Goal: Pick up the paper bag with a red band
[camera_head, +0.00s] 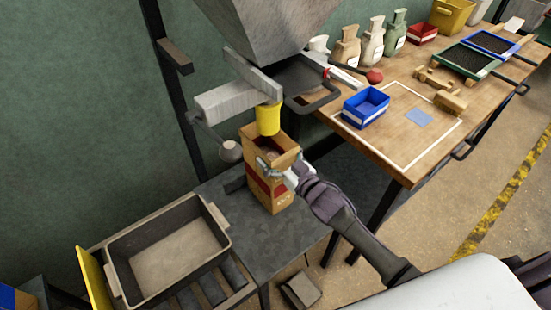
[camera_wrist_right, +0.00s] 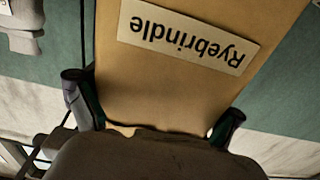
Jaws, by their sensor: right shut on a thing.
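The brown paper bag with a red band (camera_head: 257,187) is upright and open at the top, under a yellow spout (camera_head: 268,119). Its base is at the dark grey bench (camera_head: 290,233); I cannot tell whether it touches. My right gripper (camera_head: 279,166) is shut on the upper part of the bag, from the right side. In the right wrist view the bag (camera_wrist_right: 190,85) fills the middle, with an upside-down "Ryebrindle" label, and one finger lies on either side of it. My left gripper is not in view.
A grey hopper (camera_head: 275,25) hangs above the bag. An empty grey crate (camera_head: 222,215) sits on rollers at the left. On the wooden table (camera_head: 400,170) stand a blue box (camera_head: 366,112), several small bags and trays. The bench right of the bag is clear.

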